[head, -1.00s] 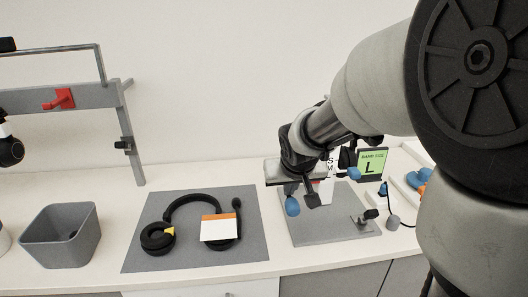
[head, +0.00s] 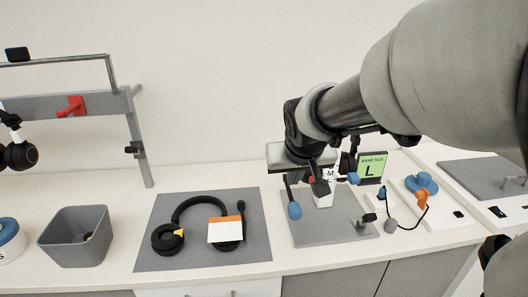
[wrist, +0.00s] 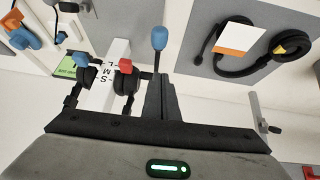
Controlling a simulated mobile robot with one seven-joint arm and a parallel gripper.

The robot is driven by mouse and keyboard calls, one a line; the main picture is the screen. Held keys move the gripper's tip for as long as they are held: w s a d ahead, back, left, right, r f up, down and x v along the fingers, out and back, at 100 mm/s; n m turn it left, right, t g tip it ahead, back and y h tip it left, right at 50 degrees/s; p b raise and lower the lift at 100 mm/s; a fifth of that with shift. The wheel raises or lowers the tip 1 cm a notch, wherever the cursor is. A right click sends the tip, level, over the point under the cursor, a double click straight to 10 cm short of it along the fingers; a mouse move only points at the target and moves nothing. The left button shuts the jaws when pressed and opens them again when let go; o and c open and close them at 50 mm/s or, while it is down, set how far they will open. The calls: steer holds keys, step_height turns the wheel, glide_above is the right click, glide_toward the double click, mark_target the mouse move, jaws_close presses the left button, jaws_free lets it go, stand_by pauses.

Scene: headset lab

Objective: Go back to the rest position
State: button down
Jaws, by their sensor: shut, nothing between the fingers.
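My gripper (head: 294,211) points down over the grey base plate (head: 345,232) at the middle of the counter. Its black fingers with blue tips are together and empty. They also show at the centre of the wrist view (wrist: 160,38). Beside them stands a white upright gauge (wrist: 108,80) with size letters and a red marker (wrist: 125,65). My gripper partly hides it in the head view. From these views I cannot tell whether the gripper touches the gauge.
A black headset (head: 180,212) with an orange-white card (head: 226,229) lies on a grey mat (head: 160,260). A grey bin (head: 62,238) stands left. A green "L" sign (head: 371,168) and a white tray (head: 449,210) with blue and orange parts are to the right. A rack (head: 140,150) stands back left.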

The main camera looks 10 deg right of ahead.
steer(key=s+r+g+p, duration=0.1)
steer(key=s+r, duration=0.1)
steer(key=s, duration=0.9)
steer(key=s+r+p, duration=0.1)
steer(key=s+r, duration=0.2)
steer(key=s, duration=0.7)
step_height(320, 180, up, 17)
steer(key=p, duration=1.7)
steer(key=shift+a+r+y+p, duration=0.2)
steer(key=shift+y+p, duration=0.1)
steer(key=shift+y, duration=0.1)
steer(key=shift+w, duration=0.1)
